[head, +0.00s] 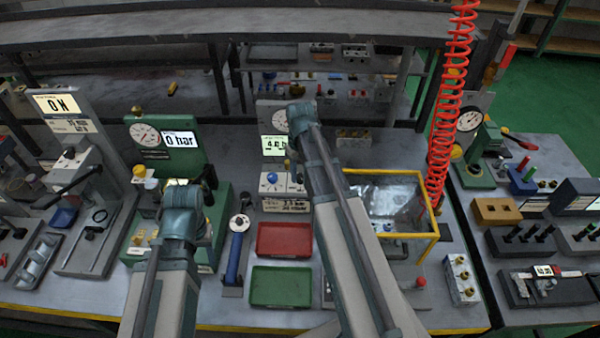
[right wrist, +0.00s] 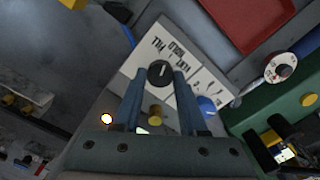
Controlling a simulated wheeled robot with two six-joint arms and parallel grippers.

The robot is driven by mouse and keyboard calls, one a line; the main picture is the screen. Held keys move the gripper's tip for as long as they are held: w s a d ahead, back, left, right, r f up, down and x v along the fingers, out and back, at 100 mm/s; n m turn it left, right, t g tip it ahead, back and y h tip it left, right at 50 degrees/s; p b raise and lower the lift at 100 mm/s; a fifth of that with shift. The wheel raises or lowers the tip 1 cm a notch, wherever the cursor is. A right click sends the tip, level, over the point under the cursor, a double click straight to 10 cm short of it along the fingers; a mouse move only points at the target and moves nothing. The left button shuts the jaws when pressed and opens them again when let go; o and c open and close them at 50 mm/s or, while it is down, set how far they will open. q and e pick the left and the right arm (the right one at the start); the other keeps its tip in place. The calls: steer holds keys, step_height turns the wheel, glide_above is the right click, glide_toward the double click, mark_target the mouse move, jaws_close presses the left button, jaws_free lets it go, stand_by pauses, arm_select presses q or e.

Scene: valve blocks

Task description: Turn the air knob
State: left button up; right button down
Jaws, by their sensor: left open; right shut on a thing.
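The knob between my right fingers is round and black with a pale pointer line (right wrist: 160,68). It sits on a white printed panel (right wrist: 146,50) in the right wrist view. My right gripper (right wrist: 158,82) is shut on this knob, with one finger on each side. In the head view the same white panel (head: 272,187) stands below a display reading about 4.0 bar (head: 273,145), and my right arm hides the black knob and the fingertips. A blue knob (head: 271,178) is beside it, left of my arm. My left gripper (head: 182,195) is open and empty near the green gauge station; its fingers are mostly hidden.
A red tray (head: 285,239) and a green tray (head: 281,288) lie in front of the panel. The green gauge station (head: 196,152) reads 0 bar. A yellow-framed clear box (head: 437,236) and a red coiled hose (head: 452,85) stand to the right.

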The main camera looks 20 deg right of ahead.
mark_target(300, 176)
steer(key=shift+m, duration=2.2)
steer(key=shift+c, duration=2.2)
jaws_free()
steer(key=shift+r, duration=0.1)
step_height(300, 176, up, 14)
steer(key=p, duration=1.3)
steer(key=shift+f+p, duration=0.2)
steer(key=shift+p, duration=0.2)
